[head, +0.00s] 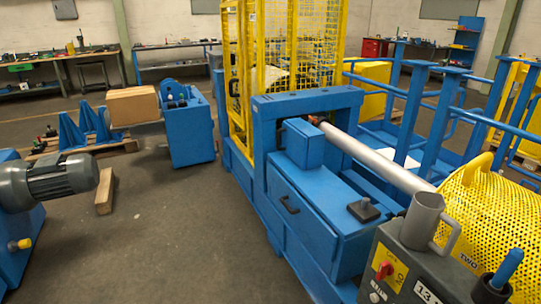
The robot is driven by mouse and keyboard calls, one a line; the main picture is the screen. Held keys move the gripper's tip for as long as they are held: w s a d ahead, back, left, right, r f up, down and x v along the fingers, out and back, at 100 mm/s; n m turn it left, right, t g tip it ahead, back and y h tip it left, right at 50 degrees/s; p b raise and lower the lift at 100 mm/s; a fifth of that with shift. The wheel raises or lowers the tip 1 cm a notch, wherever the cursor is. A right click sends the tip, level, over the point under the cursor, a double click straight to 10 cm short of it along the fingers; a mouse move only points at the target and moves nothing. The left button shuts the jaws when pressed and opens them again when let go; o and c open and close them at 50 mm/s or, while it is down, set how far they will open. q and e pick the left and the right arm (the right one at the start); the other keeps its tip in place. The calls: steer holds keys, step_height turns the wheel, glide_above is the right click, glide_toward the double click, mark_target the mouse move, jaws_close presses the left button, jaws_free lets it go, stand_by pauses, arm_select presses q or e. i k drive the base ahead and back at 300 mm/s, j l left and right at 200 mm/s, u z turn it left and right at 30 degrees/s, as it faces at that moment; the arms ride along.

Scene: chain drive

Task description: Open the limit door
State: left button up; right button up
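A blue machine stands in the middle of the head view. Its side has a large blue panel (312,232) with a dark handle (290,205); the panel looks closed. A small blue box (304,146) sits above it. A tall yellow mesh guard (300,45) stands at the back of the machine, and a yellow mesh cover (495,225) is at the right. No label marks any of these as the limit door, so I cannot tell which it is. Neither of my grippers is in view.
A grey control box (410,268) with a red switch and a grey mug (422,220) is at the lower right. A grey motor (48,183) is at the left. A wooden block (105,190) lies on the floor. The floor left of the machine is mostly clear.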

mark_target(294, 144)
steer(key=i+j+z, duration=0.4)
steer(key=i, duration=0.5)
steer(key=i+j+z, duration=0.4)
steer(key=i, duration=0.5)
steer(key=i+j+z, duration=0.35)
steer(key=i+j, duration=0.4)
steer(key=j, duration=0.2)
